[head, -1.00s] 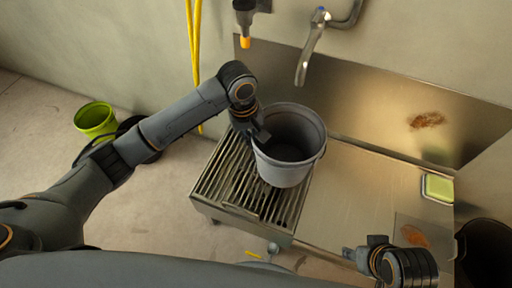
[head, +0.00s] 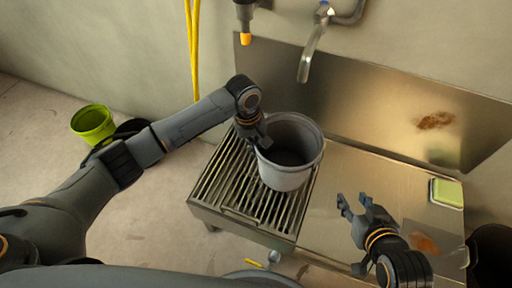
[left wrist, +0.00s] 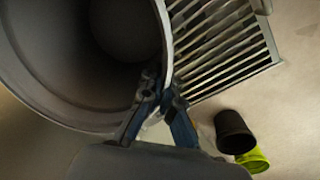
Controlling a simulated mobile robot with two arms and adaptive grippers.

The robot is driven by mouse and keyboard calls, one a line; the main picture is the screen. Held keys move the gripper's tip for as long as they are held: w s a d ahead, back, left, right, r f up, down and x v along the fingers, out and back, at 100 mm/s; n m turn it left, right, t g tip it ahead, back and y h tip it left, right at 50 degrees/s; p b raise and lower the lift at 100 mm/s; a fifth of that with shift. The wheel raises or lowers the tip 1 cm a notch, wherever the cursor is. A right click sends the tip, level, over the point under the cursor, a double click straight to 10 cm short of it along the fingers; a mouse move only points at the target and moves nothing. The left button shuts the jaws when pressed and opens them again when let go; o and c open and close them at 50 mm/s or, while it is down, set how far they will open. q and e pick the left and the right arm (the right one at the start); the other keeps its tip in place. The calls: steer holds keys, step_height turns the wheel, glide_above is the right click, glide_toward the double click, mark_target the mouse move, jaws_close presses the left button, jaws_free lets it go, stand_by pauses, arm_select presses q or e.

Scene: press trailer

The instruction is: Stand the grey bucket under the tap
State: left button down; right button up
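The grey bucket (head: 290,178) is upright at the right part of the slatted grate (head: 222,190); I cannot tell whether its base touches the slats. My left gripper (head: 262,142) is at its left rim. In the left wrist view the fingers (left wrist: 162,108) straddle the bucket wall (left wrist: 65,95), one inside and one outside, closed on it. The silver curved tap (head: 311,52) with a blue mark is on the wall above and behind the bucket. My right gripper (head: 352,205) is open and empty over the steel top, right of the bucket.
A second, dark spout with an orange tip (head: 246,30) is left of the tap. A yellow hose (head: 194,60) hangs on the wall. A green sponge (head: 446,193) lies at the right of the steel top (head: 345,170). A lime bucket (head: 93,122) stands on the floor at left.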

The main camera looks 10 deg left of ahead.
stand_by(0.4)
arm_select(q)
steer(key=c, duration=1.5)
jaws_free()
steer(key=shift+f, duration=0.1)
